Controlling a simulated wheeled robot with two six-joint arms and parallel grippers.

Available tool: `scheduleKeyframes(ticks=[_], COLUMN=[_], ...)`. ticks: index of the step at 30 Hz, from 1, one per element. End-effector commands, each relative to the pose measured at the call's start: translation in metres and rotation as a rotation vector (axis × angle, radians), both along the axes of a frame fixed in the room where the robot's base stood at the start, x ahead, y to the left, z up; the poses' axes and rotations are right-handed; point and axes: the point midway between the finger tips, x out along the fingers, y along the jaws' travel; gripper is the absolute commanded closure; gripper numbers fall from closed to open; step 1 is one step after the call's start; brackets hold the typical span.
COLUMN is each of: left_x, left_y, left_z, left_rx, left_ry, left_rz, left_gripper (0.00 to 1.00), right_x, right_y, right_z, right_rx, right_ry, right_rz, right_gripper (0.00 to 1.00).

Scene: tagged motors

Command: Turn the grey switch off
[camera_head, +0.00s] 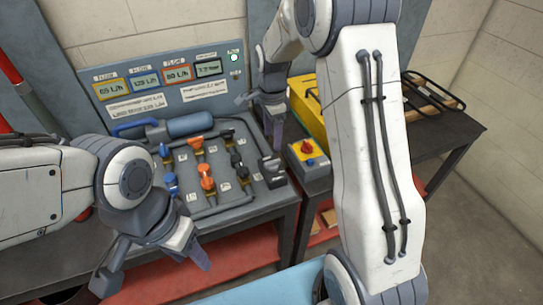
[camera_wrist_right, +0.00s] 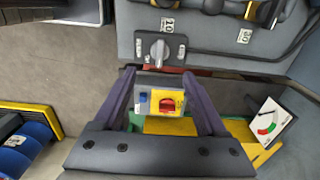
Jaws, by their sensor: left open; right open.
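The grey switch (camera_wrist_right: 158,50) is a light grey rotary knob on a grey plate, seen in the right wrist view just beyond my fingertips. Its handle stands roughly upright in that picture, between small labels I cannot read. In the head view it seems to be the dark block (camera_head: 271,172) at the panel's right end, too small to read its setting. My right gripper (camera_wrist_right: 158,76) is open and empty, its fingers apart and not touching the knob; it also shows in the head view (camera_head: 262,122). My left gripper (camera_head: 152,276) is open and empty at the bench's front left.
A red rotary switch on a yellow plate (camera_wrist_right: 170,104) sits between my right fingers in the picture; its box (camera_head: 309,155) stands right of the panel. Orange and blue valves (camera_head: 207,182) fill the panel. A gauge card (camera_wrist_right: 268,122) lies right. A black rack (camera_head: 433,95) stands far right.

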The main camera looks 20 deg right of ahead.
Motion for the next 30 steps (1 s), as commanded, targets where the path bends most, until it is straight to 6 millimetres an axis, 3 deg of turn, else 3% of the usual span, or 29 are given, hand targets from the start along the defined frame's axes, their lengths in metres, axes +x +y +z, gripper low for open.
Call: scheduleKeyframes(ticks=[18,30], left_x=[0.000,0.000], left_y=[0.000,0.000], left_z=[0.012,0.013], left_rx=[0.000,0.000], left_ry=[0.000,0.000], left_rz=[0.000,0.000], left_gripper=[0.50,0.50], right_x=[0.000,0.000], right_y=[-0.001,-0.001], right_z=[-0.094,-0.103], right_rx=[0.000,0.000], right_ry=[0.002,-0.001], right_rz=[-0.008,-0.008], right_gripper=[0.26,0.26])
